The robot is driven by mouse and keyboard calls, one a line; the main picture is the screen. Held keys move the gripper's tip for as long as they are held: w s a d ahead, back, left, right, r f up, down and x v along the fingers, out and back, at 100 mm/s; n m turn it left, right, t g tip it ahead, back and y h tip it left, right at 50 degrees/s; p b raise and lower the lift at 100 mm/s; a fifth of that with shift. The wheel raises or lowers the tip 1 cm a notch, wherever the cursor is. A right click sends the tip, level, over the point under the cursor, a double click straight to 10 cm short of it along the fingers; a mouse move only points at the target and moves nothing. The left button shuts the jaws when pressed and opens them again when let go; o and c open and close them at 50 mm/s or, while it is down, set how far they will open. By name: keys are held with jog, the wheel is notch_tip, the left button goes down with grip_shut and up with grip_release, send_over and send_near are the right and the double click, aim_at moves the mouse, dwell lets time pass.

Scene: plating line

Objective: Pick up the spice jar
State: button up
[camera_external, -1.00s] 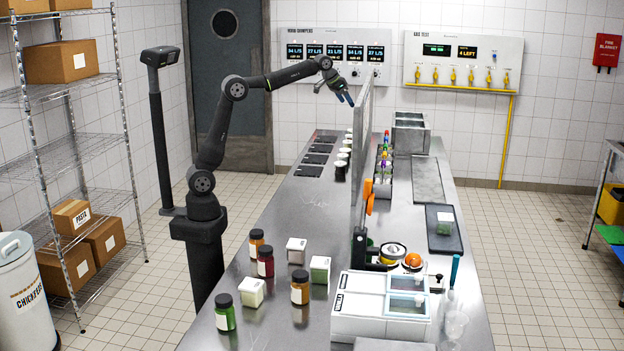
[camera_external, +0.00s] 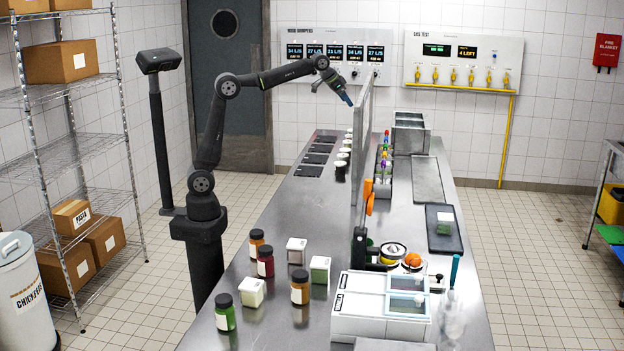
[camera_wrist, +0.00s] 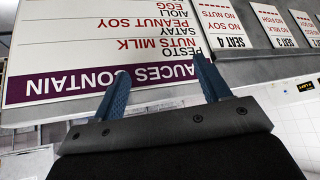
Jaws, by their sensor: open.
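Several jars with black lids stand on the near left part of the steel counter: an orange jar (camera_external: 256,244), a dark red jar (camera_external: 265,264), an amber jar (camera_external: 299,289) and a green jar (camera_external: 225,314). I cannot tell which one is the spice jar. My gripper (camera_external: 347,98) is high over the far part of the counter, beside the upright panel and well away from these jars. In the wrist view my gripper (camera_wrist: 165,78) has its two blue fingers apart with nothing held between them. No jar shows in the wrist view.
Square containers (camera_external: 319,271) stand among the jars. An upright panel (camera_external: 362,130) divides the counter; its sauce sign (camera_wrist: 100,50) fills much of the wrist view. Small cups (camera_external: 343,158) line its left side. A white bin unit (camera_external: 362,312) stands front right. The counter's left middle is clear.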

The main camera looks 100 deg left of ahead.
jog(key=d+m+t, duration=0.3)
jog(key=d+m, duration=0.2)
jog(key=d, duration=1.2)
jog(key=m+g+h, duration=0.1)
jog(key=m+h, duration=1)
jog(key=h, duration=0.4)
send_over(258, 238)
jog(key=s+a, duration=0.9)
jog(key=a, duration=0.5)
notch_tip(258, 238, down, 29)
jog(key=x, duration=1.7)
jog(key=shift+s+d, duration=0.25)
